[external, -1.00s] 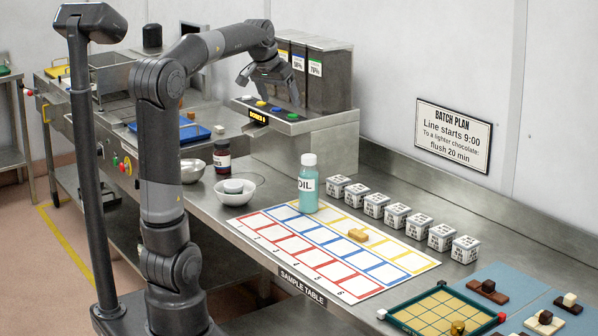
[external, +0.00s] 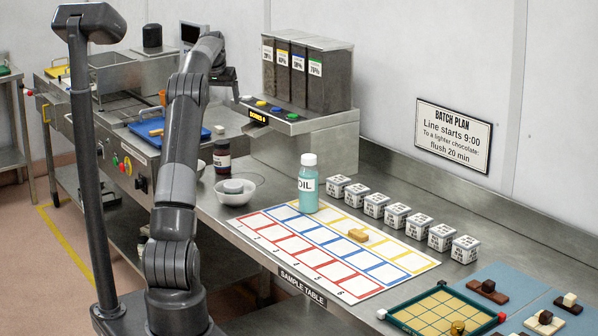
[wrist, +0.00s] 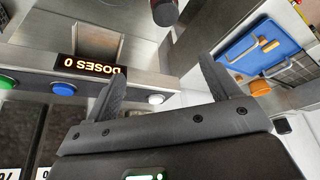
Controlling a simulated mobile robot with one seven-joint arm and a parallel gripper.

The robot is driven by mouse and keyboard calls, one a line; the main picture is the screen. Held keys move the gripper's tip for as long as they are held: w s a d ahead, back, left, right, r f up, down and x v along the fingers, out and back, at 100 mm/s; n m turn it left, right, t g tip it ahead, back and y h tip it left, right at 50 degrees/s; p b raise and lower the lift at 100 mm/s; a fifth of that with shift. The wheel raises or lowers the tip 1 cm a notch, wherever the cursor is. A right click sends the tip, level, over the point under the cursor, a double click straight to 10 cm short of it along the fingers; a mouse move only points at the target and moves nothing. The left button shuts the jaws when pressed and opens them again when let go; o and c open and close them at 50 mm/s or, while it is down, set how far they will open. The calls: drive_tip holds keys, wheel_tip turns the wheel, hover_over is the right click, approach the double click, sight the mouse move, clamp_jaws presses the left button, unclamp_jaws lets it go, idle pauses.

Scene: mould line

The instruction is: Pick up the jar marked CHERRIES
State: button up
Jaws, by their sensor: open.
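A dark red jar (external: 222,156) with a black lid and a pale label stands upright on the steel counter, left of the dose dispenser. Its label is too small to read surely. In the wrist view a dark round thing (wrist: 165,12) at the top edge looks like this jar, partly cut off. My gripper (wrist: 160,85) is open, with nothing between its fingers. In the external view it is up in the air near the dispenser's left end, above and behind the jar, partly hidden by my arm.
The dispenser (external: 300,122) with coloured buttons and tall bins stands right of the jar. A blue tray (external: 160,132) lies to the left. An OIL bottle (external: 308,188) stands on the chart.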

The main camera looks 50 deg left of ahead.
drive_tip(key=a+f, duration=0.1)
drive_tip(key=a, duration=0.1)
hover_over(221, 144)
drive_tip(key=s+d, duration=0.1)
drive_tip(key=f, duration=1)
drive_tip(key=shift+s+d+f, duration=0.2)
drive_tip(key=shift+f, duration=0.2)
drive_tip(key=x, duration=0.5)
drive_tip(key=shift+f, duration=0.15)
drive_tip(key=x, duration=0.5)
drive_tip(key=shift+s+a+f, duration=0.1)
drive_tip(key=shift+a+f, duration=0.05)
drive_tip(key=shift+a, duration=0.05)
drive_tip(key=c, duration=1.2)
